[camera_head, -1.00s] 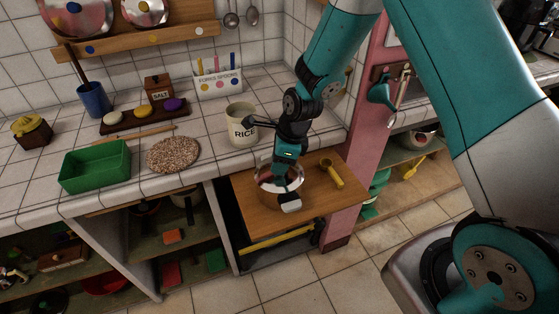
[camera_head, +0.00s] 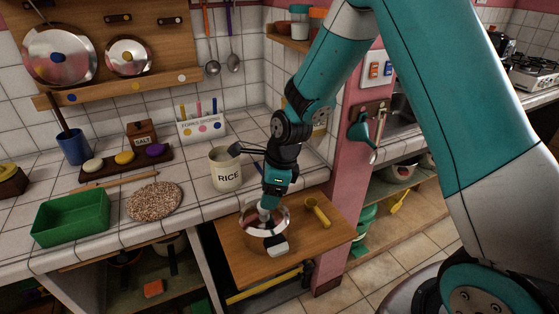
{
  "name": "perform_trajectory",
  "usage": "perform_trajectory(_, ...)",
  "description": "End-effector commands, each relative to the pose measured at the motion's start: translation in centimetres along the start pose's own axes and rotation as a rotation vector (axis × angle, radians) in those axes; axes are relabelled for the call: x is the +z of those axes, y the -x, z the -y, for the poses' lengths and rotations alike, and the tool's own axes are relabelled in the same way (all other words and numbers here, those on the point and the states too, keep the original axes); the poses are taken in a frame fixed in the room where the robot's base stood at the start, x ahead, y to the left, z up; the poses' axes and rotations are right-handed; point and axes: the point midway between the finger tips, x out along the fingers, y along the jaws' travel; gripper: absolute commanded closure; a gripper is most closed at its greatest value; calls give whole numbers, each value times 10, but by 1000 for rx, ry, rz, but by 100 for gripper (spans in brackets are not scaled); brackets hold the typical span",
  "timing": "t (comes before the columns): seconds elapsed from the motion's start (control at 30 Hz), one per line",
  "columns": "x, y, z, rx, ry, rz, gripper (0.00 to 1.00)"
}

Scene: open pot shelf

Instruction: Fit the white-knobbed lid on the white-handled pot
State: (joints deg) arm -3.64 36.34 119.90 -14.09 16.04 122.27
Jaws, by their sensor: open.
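A shiny steel pot (camera_head: 250,236) stands on the pulled-out wooden board, with a white handle (camera_head: 276,246) toward the front. My gripper (camera_head: 265,212) is upright, low over the pot's top, with its jaws open. A shiny round surface shows around the fingers, but I cannot tell whether it is the lid or the pot's inside. The white knob cannot be made out; the gripper covers that spot. The wall rack holds a large lid with a blue knob (camera_head: 58,56) and a smaller lid (camera_head: 128,57). The rack place above the white dot is empty.
The wooden board (camera_head: 318,240) also carries a yellow-handled tool (camera_head: 318,211). A rice jar (camera_head: 226,168) stands on the counter close behind my gripper. A pink post (camera_head: 352,165) rises at the right. A green tray (camera_head: 72,217) and round speckled mat (camera_head: 154,202) lie left.

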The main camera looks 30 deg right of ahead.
Motion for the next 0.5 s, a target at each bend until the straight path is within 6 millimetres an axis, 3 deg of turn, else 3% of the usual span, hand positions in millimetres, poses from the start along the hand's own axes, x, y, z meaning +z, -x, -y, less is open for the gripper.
perform_trajectory(0.3, 0, 81, 1, -5, 0, 2, 35)
perform_trajectory(0.5, 0, 112, 0, -1, 0, 0, 35)
